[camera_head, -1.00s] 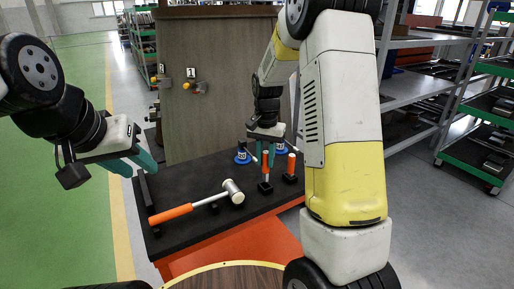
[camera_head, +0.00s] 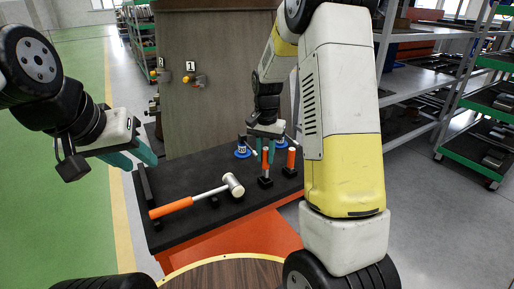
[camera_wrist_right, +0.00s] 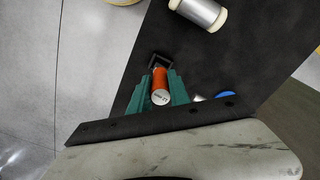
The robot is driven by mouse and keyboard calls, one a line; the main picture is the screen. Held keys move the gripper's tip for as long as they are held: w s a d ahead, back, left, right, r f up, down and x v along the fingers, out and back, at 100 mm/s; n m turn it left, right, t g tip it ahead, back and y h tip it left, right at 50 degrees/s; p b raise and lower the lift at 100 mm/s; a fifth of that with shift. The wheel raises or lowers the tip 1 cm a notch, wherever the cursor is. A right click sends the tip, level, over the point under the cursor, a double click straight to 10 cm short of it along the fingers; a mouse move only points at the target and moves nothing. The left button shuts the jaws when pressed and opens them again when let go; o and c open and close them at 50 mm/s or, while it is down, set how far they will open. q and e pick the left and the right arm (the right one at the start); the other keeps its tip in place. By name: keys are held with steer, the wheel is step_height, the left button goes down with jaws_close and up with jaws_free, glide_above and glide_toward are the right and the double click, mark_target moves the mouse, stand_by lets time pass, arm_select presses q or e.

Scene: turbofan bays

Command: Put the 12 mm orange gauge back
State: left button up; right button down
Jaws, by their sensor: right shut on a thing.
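The orange gauge (camera_head: 265,159) stands upright between the teal fingers of my right gripper (camera_head: 265,149), over a small black block (camera_head: 265,182) on the black table top. In the right wrist view the gauge (camera_wrist_right: 160,85) shows a white end marked 12 mm. The fingers of my right gripper (camera_wrist_right: 160,95) are on either side of it. The black square holder (camera_wrist_right: 160,61) lies just beyond the gauge; I cannot tell how deep the gauge sits in it. My left gripper (camera_head: 138,153) is open and empty, off the table's left end.
A second orange-handled gauge (camera_head: 291,159) stands in its own block just to the right. A mallet with an orange handle (camera_head: 171,207) lies at the front left of the table (camera_head: 185,175). Blue round bases (camera_head: 242,153) stand behind. A brown panel (camera_head: 215,90) rises at the back.

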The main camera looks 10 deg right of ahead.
mark_target(265, 169)
steer(key=shift+f, duration=1.9)
stand_by(0.8)
steer(key=c, duration=1.1)
jaws_free()
steer(key=shift+c, duration=0.2)
steer(key=shift+s+r, duration=0.1)
steer(key=shift+r, duration=3.95)
steer(key=s+a+r+n+t+y, duration=0.1)
steer(key=s+r+n+t, duration=0.2)
steer(key=s+r, duration=0.4)
steer(key=s+a+r+n+t+y, duration=0.1)
steer(key=s+r+n+t, duration=0.2)
steer(key=s+r, duration=0.4)
steer(key=s, duration=0.9)
steer(key=shift+r+n, duration=0.3)
steer(key=shift+r, duration=0.1)
